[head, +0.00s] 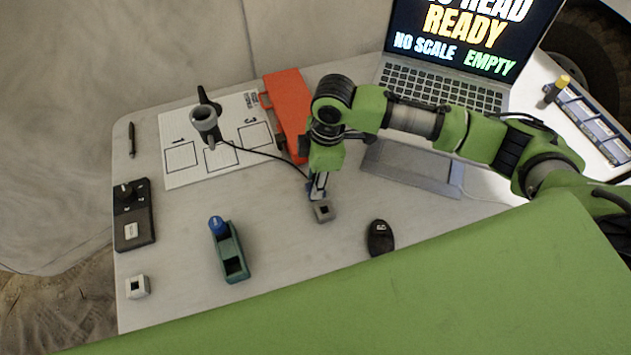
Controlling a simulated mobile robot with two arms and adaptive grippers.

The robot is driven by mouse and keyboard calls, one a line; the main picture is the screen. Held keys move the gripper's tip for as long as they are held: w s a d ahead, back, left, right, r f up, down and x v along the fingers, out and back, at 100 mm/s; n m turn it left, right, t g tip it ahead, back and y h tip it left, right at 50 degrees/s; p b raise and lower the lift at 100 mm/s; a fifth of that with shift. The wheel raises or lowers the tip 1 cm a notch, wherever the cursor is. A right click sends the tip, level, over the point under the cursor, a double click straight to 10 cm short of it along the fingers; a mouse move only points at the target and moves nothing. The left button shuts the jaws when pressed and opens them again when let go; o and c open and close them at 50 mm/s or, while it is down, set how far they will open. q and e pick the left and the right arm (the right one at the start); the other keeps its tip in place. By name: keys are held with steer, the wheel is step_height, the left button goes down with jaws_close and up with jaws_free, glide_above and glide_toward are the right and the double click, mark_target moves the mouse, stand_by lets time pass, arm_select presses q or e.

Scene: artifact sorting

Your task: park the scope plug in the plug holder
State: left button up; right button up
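A thin black cable (262,153) runs from the dark scope (205,122) to the gripper's fingers. The fingers look closed around the cable's end, where the scope plug is mostly hidden. My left gripper is not in view.
A white numbered mat (183,181), an orange case (286,98) and a laptop (440,88) are behind. A green holder (233,262), black switch box (133,214), pale block (137,287) and black mouse (380,238) stand around. Bare table separates them.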

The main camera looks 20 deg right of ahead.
jaws_close()
steer(key=shift+r, duration=0.15)
